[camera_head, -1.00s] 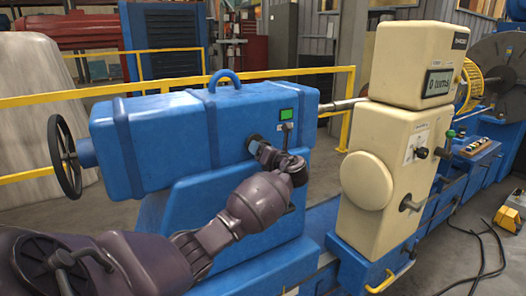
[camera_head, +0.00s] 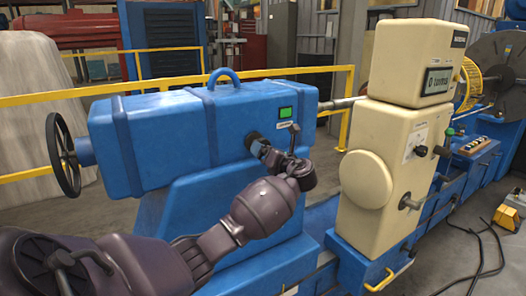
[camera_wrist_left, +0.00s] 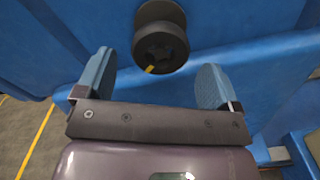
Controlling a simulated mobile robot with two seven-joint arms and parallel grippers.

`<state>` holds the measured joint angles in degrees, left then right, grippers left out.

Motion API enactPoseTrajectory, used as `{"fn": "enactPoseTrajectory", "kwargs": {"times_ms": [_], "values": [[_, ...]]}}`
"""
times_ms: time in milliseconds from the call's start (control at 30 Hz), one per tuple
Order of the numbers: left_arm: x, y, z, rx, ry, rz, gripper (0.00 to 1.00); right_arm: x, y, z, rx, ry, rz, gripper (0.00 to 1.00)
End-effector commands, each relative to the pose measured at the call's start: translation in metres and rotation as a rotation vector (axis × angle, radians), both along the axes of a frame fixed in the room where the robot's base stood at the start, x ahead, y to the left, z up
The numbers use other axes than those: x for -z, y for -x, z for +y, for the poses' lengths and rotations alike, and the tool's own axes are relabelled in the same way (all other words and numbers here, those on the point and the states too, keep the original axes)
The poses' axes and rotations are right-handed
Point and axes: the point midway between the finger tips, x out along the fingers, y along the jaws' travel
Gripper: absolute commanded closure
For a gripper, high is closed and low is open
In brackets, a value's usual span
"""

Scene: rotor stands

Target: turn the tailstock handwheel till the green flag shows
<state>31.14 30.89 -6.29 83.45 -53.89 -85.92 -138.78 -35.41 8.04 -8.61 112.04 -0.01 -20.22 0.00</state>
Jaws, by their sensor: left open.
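The blue tailstock housing (camera_head: 165,140) has a black spoked handwheel (camera_head: 63,155) on its left end. A green flag (camera_head: 285,112) shows in the small window on its front face. Below the window is a short black knob (camera_head: 252,138). My left gripper (camera_head: 262,149) is close to this knob, away from the handwheel. In the left wrist view my left gripper (camera_wrist_left: 157,78) is open with nothing between its blue fingers. The black knob (camera_wrist_left: 160,47), with a yellow mark, lies just beyond the fingertips. My right gripper is out of view.
A small black lever (camera_head: 294,130) stands right of the knob. A cream cabinet (camera_head: 385,165) with a "0 turns" display (camera_head: 438,80) stands to the right. A yellow rail (camera_head: 105,90) runs behind. Cables lie on the floor at the right.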

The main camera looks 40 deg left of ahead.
Motion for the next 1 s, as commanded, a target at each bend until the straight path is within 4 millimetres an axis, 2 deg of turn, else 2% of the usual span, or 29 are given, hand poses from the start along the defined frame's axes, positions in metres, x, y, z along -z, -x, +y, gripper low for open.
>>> {"fn": "enactPoseTrajectory", "kwargs": {"times_ms": [200,400,600,1000], "values": [[0.002,0.011,-0.040,0.002,0.001,-0.001,0.12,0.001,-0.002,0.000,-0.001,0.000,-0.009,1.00],[0.002,0.018,-0.063,0.001,0.001,0.001,0.12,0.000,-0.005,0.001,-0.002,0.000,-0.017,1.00],[0.001,0.021,-0.071,0.000,0.001,0.001,0.12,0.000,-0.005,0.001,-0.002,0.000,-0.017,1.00],[0.001,0.021,-0.071,0.000,0.001,0.001,0.12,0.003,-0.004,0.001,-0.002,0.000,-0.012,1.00]]}}
